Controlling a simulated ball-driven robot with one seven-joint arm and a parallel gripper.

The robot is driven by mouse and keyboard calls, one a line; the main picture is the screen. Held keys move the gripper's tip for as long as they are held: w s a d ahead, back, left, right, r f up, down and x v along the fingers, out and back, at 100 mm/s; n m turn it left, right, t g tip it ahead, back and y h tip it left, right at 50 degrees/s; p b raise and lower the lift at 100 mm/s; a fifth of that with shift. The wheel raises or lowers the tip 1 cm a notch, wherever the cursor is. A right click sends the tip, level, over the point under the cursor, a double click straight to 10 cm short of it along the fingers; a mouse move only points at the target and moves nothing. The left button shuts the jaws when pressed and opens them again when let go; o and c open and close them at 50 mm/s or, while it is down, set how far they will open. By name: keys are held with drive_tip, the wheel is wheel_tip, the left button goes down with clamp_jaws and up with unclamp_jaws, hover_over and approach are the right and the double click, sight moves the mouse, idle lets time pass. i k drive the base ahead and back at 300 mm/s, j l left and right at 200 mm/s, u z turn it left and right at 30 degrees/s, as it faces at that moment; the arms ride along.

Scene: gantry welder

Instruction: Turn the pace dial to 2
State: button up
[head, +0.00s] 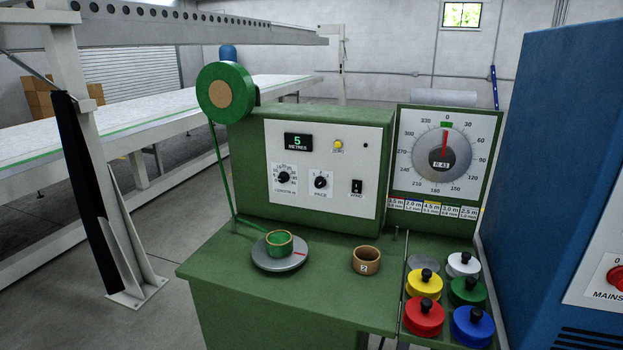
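The pace dial (320,182) is a small black knob on a white plate, low in the middle of the light grey control panel (345,140). The panel is the front of a green machine housing (300,112). A light pointer mark shows on the knob, seemingly toward the top, but the scale numbers are too small to read. Left of it is a larger-scaled black dial (284,178), and right of it a black toggle switch marked WIND (356,187). A display (298,142) above reads 5 METRES. My gripper is not in view.
A green bench (330,290) stands before the panel, with a grey turntable (280,256) holding a green-filled ring and a brown cup marked 2 (366,261). Coloured knobbed weights (425,317) stand at right, below a big round dial (441,152). A blue cabinet (560,150) bounds the right.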

sight(321, 182)
drive_tip(key=i+j, duration=0.2)
drive_tip(key=i, duration=0.2)
drive_tip(key=i+j+z, duration=0.1)
drive_tip(key=i, duration=0.3)
drive_tip(key=i+j, duration=0.1)
drive_tip(key=i, duration=0.45)
drive_tip(key=i+j, duration=0.1)
drive_tip(key=i, duration=0.5)
drive_tip(key=i+j+z, duration=0.1)
drive_tip(key=i, duration=0.45)
